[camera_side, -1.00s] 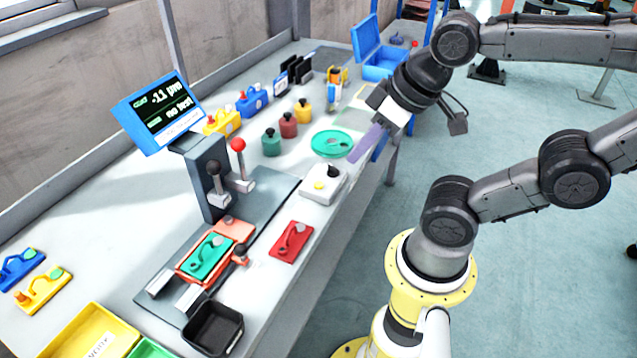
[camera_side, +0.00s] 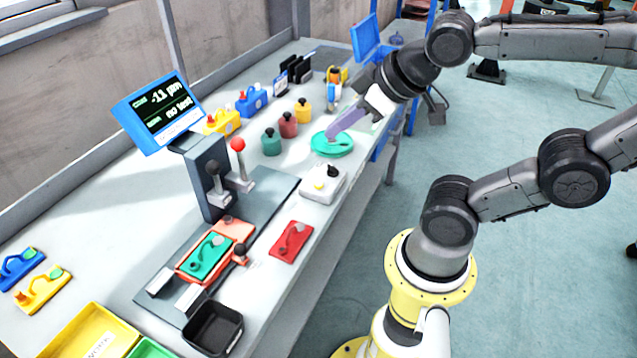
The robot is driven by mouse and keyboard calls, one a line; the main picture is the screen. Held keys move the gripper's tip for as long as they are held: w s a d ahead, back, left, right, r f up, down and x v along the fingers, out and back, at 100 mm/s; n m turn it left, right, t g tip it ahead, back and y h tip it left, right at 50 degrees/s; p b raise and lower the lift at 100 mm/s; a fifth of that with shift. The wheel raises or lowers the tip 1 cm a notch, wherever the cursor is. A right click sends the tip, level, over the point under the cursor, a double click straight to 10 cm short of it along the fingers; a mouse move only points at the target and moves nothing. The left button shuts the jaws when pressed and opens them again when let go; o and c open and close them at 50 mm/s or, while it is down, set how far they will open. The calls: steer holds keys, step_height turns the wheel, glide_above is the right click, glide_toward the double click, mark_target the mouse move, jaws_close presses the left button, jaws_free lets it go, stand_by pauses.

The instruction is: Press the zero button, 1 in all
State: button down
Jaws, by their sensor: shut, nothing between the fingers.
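A small white box (camera_side: 323,187) stands near the bench's right edge. It carries a yellow button (camera_side: 319,185) and a black knob (camera_side: 333,171); no label on it is readable, so I cannot tell for certain which is the zero button. My gripper (camera_side: 331,136) is shut and empty, its pale purple fingers pointing down-left. In the picture it overlaps the green round dish (camera_side: 331,147), just above the white box; I cannot tell its height. A blue-framed display (camera_side: 163,111) reads about -11 µm and "no test".
A grey press column with a red-knobbed lever (camera_side: 238,146) stands left of the box. A red part (camera_side: 291,241) lies in front. A black bin (camera_side: 213,329) sits at the front edge.

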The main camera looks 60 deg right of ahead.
steer(key=w+d+n+t+h, duration=0.2)
steer(key=w+d+n, duration=0.15)
steer(key=w, duration=0.35)
steer(key=g, duration=0.1)
glide_above(323, 187)
step_height(323, 187, down, 15)
steer(key=shift+r, duration=0.2)
steer(key=shift+a+n, duration=0.1)
steer(key=shift+n, duration=0.15)
steer(key=shift+f, duration=0.1)
steer(key=shift+f, duration=4.25)
steer(key=shift+f, duration=0.1)
